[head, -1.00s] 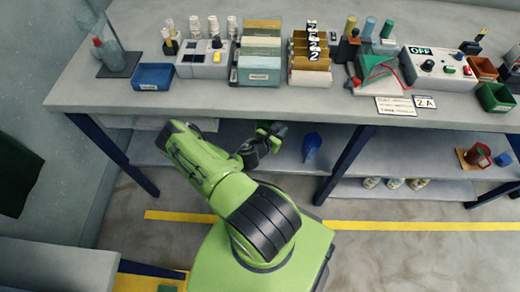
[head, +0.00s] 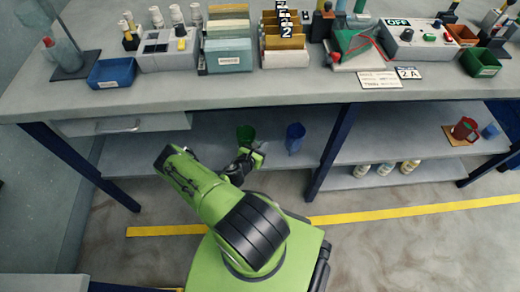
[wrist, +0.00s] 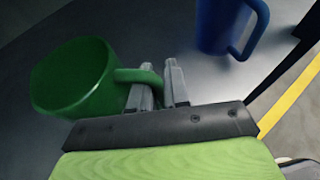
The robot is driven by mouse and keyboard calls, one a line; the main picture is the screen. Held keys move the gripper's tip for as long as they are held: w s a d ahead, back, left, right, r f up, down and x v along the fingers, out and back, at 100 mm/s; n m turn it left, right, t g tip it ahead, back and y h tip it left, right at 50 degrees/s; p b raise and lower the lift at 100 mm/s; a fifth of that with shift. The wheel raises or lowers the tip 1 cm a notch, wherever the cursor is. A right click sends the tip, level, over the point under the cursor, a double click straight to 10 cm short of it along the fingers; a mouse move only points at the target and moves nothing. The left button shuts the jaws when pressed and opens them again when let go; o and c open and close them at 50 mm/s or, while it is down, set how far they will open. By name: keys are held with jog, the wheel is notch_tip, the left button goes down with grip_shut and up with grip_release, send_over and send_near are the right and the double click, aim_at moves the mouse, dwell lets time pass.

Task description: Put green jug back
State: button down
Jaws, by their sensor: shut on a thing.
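The green jug (head: 246,133) shows at the lower shelf, just beyond my gripper (head: 250,157) in the head view. In the wrist view the green jug (wrist: 72,78) is left of the fingers, its open mouth facing left and its handle reaching right. My gripper (wrist: 160,88) is shut on that handle, with a finger on each side. I cannot tell whether the jug's base touches the shelf. The blue jug (head: 295,138) stands to the right on the same shelf and also shows at the top of the wrist view (wrist: 218,25).
The lower shelf (head: 170,152) is bare left of the green jug. A dark blue table leg (head: 330,150) stands right of the blue jug. A red mug (head: 464,129) and several bottles (head: 385,169) are farther right. The bench top (head: 200,92) is above the arm.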

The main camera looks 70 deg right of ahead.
jog(key=shift+f, duration=0.15)
jog(key=shift+f, duration=0.15)
jog(key=c, duration=1.1)
grip_release()
